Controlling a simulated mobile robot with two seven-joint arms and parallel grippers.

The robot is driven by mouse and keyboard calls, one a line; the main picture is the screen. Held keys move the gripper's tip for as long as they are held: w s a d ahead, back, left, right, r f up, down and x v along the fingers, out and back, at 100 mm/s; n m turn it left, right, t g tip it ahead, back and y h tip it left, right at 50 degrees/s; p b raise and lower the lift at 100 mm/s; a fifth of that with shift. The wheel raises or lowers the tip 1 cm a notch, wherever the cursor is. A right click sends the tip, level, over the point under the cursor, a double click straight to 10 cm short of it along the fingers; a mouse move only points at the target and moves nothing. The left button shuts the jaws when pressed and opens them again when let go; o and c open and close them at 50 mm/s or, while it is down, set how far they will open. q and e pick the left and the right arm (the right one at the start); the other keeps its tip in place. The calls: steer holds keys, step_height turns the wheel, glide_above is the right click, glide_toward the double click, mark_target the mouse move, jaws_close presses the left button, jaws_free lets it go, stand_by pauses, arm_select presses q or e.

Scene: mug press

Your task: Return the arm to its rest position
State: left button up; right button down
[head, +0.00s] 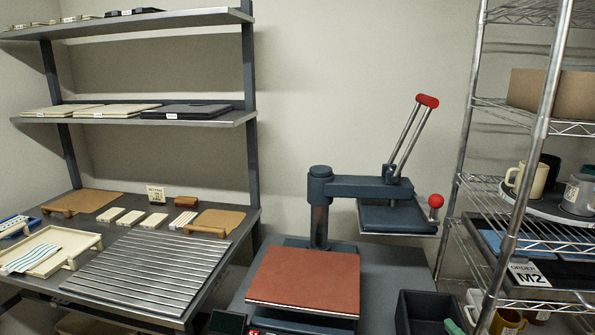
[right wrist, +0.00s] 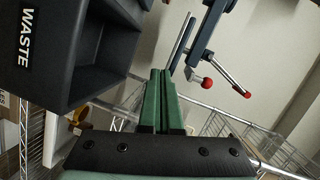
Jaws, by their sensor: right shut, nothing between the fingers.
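My right gripper (right wrist: 162,105) shows in the right wrist view with its green fingers together and nothing between them. In the head view only a small green part of it (head: 453,327) shows at the bottom edge, beside the black bin (head: 418,308). The heat press has a bare reddish-brown lower pad (head: 305,280). Its dark upper plate (head: 395,216) is swung out to the right, and its red-tipped lever (head: 427,101) stands raised. The press also shows beyond the fingers in the right wrist view (right wrist: 208,40). My left gripper is not in view.
The bin labelled WASTE (right wrist: 100,60) is close beside my right fingers. A wire rack (head: 540,130) with mugs, including a cream one (head: 527,179), stands at the right. A bench with a slatted metal rack (head: 145,272) is at the left. The wall between is clear.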

steer(key=s+a+f+n+g+y, duration=0.2)
steer(key=s+a+f+n+g, duration=0.2)
steer(key=s+a+f+n, duration=0.3)
steer(key=s+a+f+n+g+h, duration=0.1)
steer(key=s+a+n+g, duration=0.15)
steer(key=s, duration=0.45)
steer(key=s+a+f+n+g+h, duration=0.1)
steer(key=s+a+f+n+g, duration=0.2)
steer(key=s, duration=0.4)
steer(key=s+a+n+g, duration=0.1)
steer(key=s+n+g, duration=0.25)
steer(key=s, duration=0.45)
arm_select(q)
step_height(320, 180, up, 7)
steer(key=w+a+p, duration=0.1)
steer(key=p, duration=0.6)
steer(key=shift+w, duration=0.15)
arm_select(e)
steer(key=w+a+f+t+y, duration=0.1)
steer(key=w+a+f+t, duration=0.3)
steer(key=w+t, duration=0.1)
steer(key=shift+n+t+y, duration=0.3)
steer(key=shift+t+y, duration=0.1)
steer(key=shift+t, duration=0.2)
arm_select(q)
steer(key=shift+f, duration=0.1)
arm_select(e)
steer(key=c, duration=1.6)
jaws_free()
